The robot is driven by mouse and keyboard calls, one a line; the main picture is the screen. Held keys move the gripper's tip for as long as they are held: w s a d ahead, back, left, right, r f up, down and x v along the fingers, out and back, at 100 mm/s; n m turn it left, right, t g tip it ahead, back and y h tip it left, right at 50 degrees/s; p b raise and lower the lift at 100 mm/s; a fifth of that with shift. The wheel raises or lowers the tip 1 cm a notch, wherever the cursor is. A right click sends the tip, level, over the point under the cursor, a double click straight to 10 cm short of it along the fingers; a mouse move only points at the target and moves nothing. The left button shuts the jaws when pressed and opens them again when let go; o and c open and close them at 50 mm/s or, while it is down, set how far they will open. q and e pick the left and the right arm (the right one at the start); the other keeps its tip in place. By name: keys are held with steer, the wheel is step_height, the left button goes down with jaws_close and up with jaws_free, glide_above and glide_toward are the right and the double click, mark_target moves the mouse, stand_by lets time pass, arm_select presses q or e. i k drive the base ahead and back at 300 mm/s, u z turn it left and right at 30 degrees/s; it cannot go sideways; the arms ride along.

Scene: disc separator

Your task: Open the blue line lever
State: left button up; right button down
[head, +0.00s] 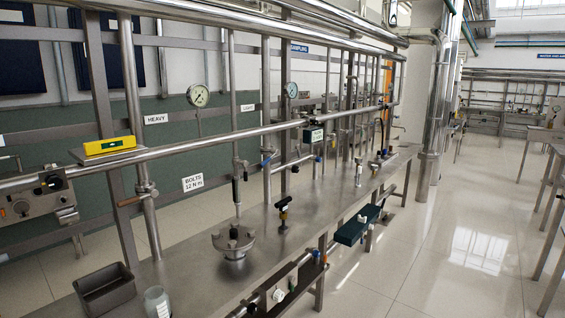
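A small blue handle (267,159) shows on a vertical pipe above the middle of the steel bench. Another small blue part (318,159) shows on a pipe further back. I cannot tell which of these is the blue line lever, nor whether either is open or closed. An orange-brown lever (131,201) sticks out to the left from a valve on the thick pipe at left. Neither of my grippers is in view.
The steel bench (185,258) carries a flanged fitting (233,240), a black-handled tool (284,208), a grey bin (105,290) and a glass jar (156,303). A long horizontal pipe (215,138) crosses above it. The tiled floor (440,250) at right is clear.

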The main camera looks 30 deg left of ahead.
mark_target(277, 151)
steer(key=u, duration=0.1)
steer(key=i, duration=1.75)
steer(key=u, duration=1.6)
steer(key=i, duration=0.95)
steer(key=u, duration=1)
